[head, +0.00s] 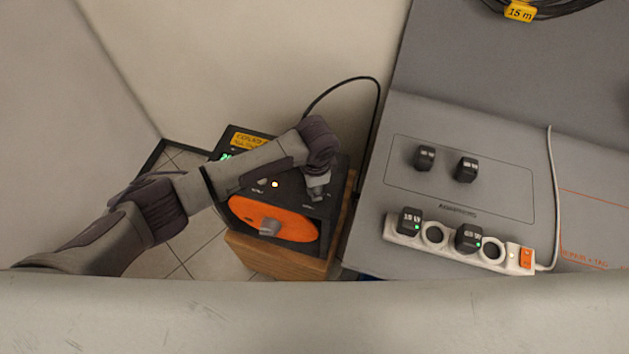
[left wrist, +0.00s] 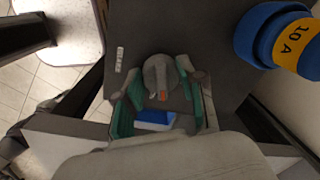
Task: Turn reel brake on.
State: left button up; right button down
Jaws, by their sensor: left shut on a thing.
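My left arm comes in from the left in the head view, and its gripper (head: 317,188) is at the right part of a black reel box (head: 335,215). The box has an orange disc (head: 290,224) with a grey hub on its front. In the left wrist view, my left gripper (left wrist: 160,88) has green-padded fingers on both sides of a grey rotary knob (left wrist: 157,72) with an orange-red mark, and is shut on it. A blue patch (left wrist: 155,117) shows just below the knob. The knob is hidden by my gripper in the head view. My right gripper is not in view.
The box stands on a wooden block (head: 275,258). A blue connector (left wrist: 265,35) with a yellow "10 A" band is near the knob. A grey table (head: 360,220) at right holds black plugs and a white power strip (head: 460,257). A black cable rises behind the box.

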pick_arm(q)
jog(key=shift+m+p, duration=0.4)
jog(key=shift+m, duration=1.5)
jog(key=o, duration=1.1)
jog(key=shift+o, duration=0.2)
jog(key=shift+r, duration=0.15)
notch_tip(320, 180, up, 12)
jog(key=shift+s, duration=0.4)
